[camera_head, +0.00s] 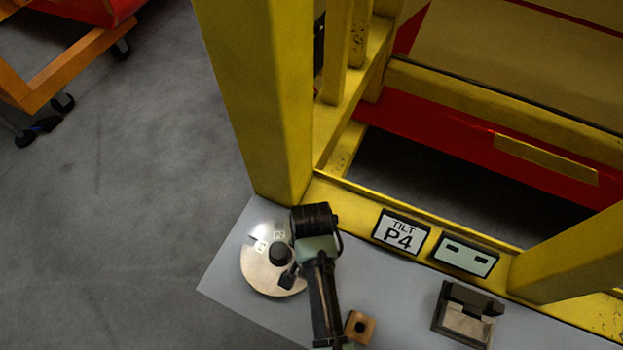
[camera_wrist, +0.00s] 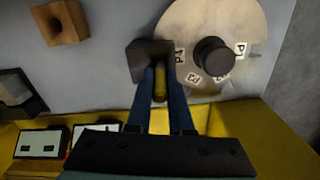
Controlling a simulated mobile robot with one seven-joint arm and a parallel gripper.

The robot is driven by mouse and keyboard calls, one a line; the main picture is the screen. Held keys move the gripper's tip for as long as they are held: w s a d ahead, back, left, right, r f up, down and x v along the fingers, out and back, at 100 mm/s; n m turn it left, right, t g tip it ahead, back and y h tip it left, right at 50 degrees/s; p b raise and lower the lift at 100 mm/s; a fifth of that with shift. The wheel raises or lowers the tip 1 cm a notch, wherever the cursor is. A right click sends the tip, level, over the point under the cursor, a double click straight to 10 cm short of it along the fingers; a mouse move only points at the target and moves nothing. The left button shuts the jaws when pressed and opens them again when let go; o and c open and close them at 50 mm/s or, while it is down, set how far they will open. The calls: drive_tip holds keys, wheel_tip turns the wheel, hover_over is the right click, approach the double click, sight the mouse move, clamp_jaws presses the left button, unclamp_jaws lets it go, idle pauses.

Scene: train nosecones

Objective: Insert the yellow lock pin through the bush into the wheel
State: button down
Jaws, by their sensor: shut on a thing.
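My gripper (camera_wrist: 161,72) is shut on the yellow lock pin (camera_wrist: 160,84), which shows between the two blue fingers in the wrist view. The fingertips are at the dark block-like bush (camera_wrist: 148,49), and the pin's far end is hidden there. I cannot tell how deep the pin sits in the bush. The bush stands at the edge of the pale round wheel (camera_wrist: 188,23), which has a dark central hub and several P labels. In the head view the wheel (camera_head: 259,277) lies left of my arm and the bush (camera_head: 288,278) shows beside it; the pin and fingertips are hidden.
A wooden block with a hole (camera_head: 361,327) and a dark holder (camera_head: 465,314) stand on the grey panel (camera_head: 228,268). Yellow frame posts (camera_head: 255,100) rise close behind the wheel. A TILT P4 sign (camera_head: 400,232) and a slotted plate (camera_head: 465,256) are on the frame's lower rail.

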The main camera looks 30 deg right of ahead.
drive_tip(key=c, duration=0.8)
unclamp_jaws()
drive_tip(key=shift+f, duration=0.15)
wheel_tip(320, 180, up, 12)
drive_tip(key=shift+r, duration=0.2)
drive_tip(key=shift+r+p, duration=0.45)
drive_tip(key=shift+p, duration=0.25)
